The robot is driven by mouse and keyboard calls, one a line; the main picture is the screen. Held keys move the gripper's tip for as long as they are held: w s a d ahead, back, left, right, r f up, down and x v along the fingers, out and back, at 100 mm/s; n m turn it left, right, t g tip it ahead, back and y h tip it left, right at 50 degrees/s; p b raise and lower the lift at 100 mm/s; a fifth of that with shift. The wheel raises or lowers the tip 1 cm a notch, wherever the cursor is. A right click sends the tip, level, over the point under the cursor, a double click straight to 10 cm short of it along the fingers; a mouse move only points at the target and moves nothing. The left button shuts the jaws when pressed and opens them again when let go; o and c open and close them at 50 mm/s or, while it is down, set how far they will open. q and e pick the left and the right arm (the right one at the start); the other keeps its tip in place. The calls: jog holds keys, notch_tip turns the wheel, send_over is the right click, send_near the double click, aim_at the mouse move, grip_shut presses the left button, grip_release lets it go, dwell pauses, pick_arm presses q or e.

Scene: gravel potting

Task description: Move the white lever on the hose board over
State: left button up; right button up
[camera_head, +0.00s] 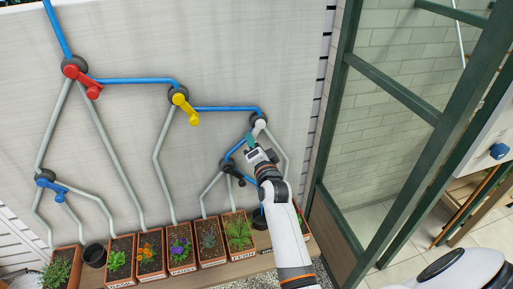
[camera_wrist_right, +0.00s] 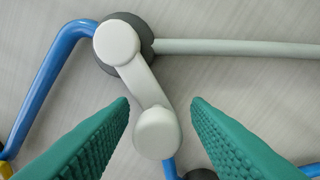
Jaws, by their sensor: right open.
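The white lever (camera_head: 259,128) is at the upper right of the hose board (camera_head: 225,60). In the right wrist view the white lever (camera_wrist_right: 147,92) hangs from a round pivot on a dark grey disc, and its knobbed end points down and slightly right. My right gripper (camera_head: 254,152) is at the lever. Its two green fingers (camera_wrist_right: 160,100) stand open on either side of the lever's lower arm and knob, with a visible gap on both sides. My left gripper is not in view.
Red (camera_head: 82,80), yellow (camera_head: 184,107), blue (camera_head: 50,184) and black (camera_head: 231,170) levers sit on the same board, joined by blue and grey hoses. Planter boxes (camera_head: 151,275) line the board's foot. A green-framed glass structure (camera_head: 395,90) stands at right.

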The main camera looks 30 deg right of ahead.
jog(key=shift+s+a, duration=0.2)
jog(key=shift+s, duration=0.05)
jog(key=p+v, duration=0.5)
jog(key=v, duration=0.6)
jog(key=shift+s+d, duration=0.25)
